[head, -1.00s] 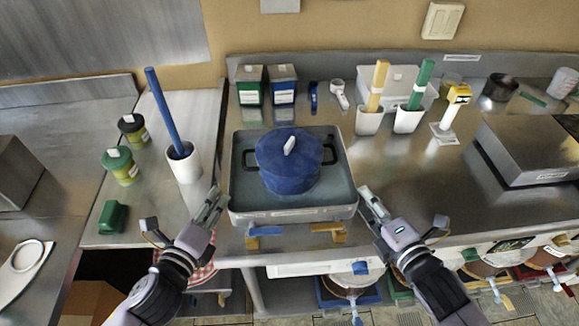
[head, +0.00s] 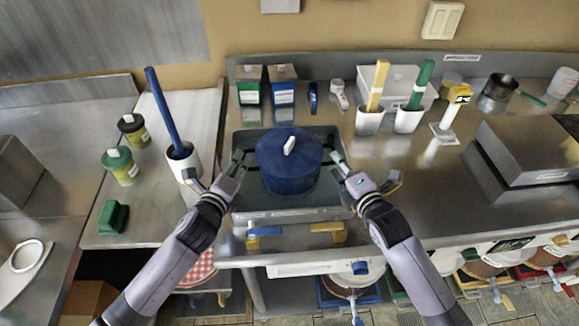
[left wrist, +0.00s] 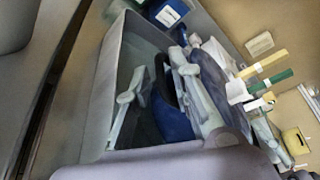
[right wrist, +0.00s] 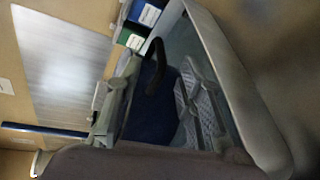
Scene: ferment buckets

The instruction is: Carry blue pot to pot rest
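The blue pot (head: 289,165), with a blue lid and a pale lid knob, stands upright in the shallow grey basin (head: 290,216). My left gripper (head: 239,168) is at the pot's left side, and my right gripper (head: 338,168) is at its right side. In the left wrist view the left fingers (left wrist: 160,95) are apart, with the dark handle and blue pot wall beyond or between them. In the right wrist view the right fingers (right wrist: 158,105) are apart, with the black handle (right wrist: 153,68) between them. Contact cannot be told. I cannot identify the pot rest with certainty.
A white holder (head: 183,170) with a blue-handled tool stands close left of the left gripper. Green and blue boxes (head: 284,84) stand behind the basin. A red-checkered cloth (head: 203,268) shows below the counter.

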